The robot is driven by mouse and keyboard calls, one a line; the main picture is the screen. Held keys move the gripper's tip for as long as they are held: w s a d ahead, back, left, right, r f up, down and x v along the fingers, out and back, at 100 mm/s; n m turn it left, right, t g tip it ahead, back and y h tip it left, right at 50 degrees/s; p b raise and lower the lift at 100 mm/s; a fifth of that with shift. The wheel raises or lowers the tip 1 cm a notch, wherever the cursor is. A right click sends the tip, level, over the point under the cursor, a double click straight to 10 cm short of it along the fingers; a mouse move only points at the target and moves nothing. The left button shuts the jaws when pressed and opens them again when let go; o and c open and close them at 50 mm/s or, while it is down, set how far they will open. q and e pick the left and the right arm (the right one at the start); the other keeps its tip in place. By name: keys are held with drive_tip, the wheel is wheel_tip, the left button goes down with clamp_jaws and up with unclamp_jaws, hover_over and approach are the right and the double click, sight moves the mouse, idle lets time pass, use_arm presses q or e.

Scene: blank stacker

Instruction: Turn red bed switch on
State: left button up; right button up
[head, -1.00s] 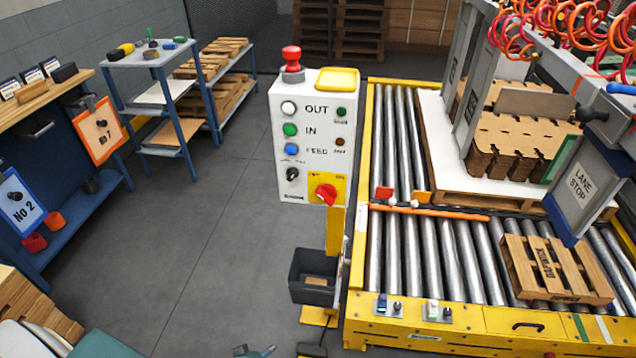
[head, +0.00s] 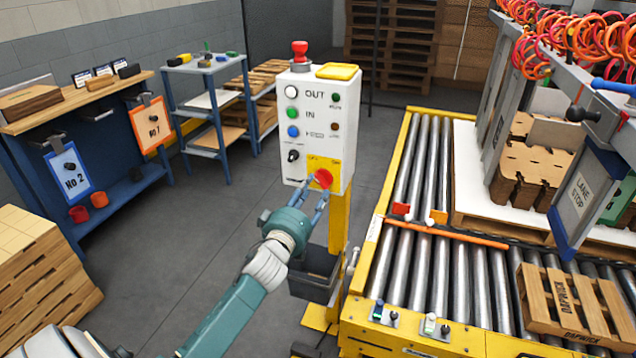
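The red rotary switch (head: 323,178) sits on a yellow plate at the lower right of the white control box (head: 290,158), which stands on a yellow post. My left gripper (head: 312,193) reaches up from below with its two fingers spread. Its fingertips are just below and left of the red switch in the picture, one finger close to the knob's lower edge. I cannot tell whether it touches. Nothing shows between the fingers. The switch's pointer direction is too small to read. My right gripper is not in view.
The box also carries a red mushroom button (head: 300,51), white, green and blue buttons, and a black selector (head: 293,156). A dark bin (head: 312,280) hangs low on the post. The roller conveyor (head: 440,280) lies right. Open floor lies left.

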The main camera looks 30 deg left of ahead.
sight(320, 181)
use_arm(q)
drive_tip(key=x, duration=0.4)
drive_tip(key=shift+d, duration=0.15)
drive_tip(key=shift+w, duration=0.5)
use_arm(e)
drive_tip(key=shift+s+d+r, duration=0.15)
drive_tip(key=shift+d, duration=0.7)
use_arm(q)
clamp_jaws()
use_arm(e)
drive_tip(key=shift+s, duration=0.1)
